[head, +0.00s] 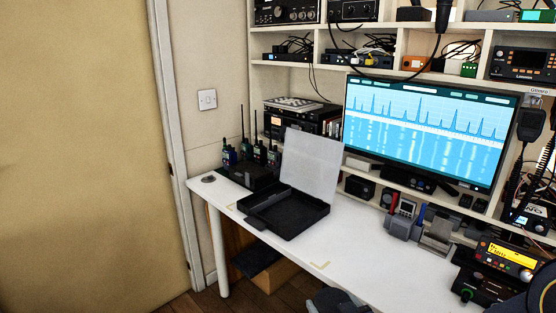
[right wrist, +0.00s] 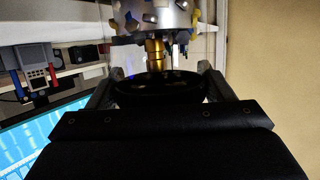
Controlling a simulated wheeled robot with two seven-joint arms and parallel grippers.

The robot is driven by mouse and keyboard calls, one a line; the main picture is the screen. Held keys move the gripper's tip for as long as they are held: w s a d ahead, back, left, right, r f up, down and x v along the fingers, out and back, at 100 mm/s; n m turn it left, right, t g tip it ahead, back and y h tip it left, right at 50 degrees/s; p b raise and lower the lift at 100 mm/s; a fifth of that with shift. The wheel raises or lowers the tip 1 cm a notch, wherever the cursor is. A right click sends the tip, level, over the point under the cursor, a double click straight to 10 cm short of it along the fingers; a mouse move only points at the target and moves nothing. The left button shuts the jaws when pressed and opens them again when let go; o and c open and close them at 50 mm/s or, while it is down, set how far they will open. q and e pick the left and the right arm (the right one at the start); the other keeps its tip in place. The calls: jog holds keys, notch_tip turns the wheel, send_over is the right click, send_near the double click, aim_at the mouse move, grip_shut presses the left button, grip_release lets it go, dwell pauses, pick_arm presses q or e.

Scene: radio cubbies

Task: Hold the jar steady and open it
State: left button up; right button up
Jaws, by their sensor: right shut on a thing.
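My right gripper (right wrist: 160,76) fills the lower part of the right wrist view, with one finger on each side of a dark round piece (right wrist: 160,88) that looks like the jar's lid. It is shut on this piece. Beyond it, at the top edge of the same view, is a silvery, clear-looking jar (right wrist: 155,17) with yellow and dark bits, partly cut off. A narrow gold-coloured part (right wrist: 156,52) shows between the two; I cannot tell whether they are joined. The jar is not recognisable in the head view. My left gripper is not recognisable in either view.
A white desk (head: 345,245) holds an open black case (head: 285,215) with its pale lid raised, handheld radios (head: 262,153) and a tool holder (head: 405,220). A large screen (head: 425,130) and radio shelves stand behind. Clear desk lies right of the case.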

jog(key=d+f+m+h, duration=0.1)
jog(key=d, duration=0.1)
jog(key=d+f+m+h, duration=0.1)
jog(key=d+f, duration=0.1)
jog(key=d, duration=0.1)
jog(key=s+d+f+h, duration=0.1)
jog(key=d+f, duration=0.1)
jog(key=d, duration=0.1)
jog(key=shift+d+m+h, duration=0.15)
jog(key=shift+m+h, duration=0.15)
jog(key=shift+m, duration=0.1)
jog(key=shift+r+p, duration=0.45)
notch_tip(320, 180, up, 9)
jog(key=w+p, duration=0.2)
jog(key=p, duration=1.1)
jog(key=shift+a+f, duration=0.1)
jog(key=shift+a, duration=0.1)
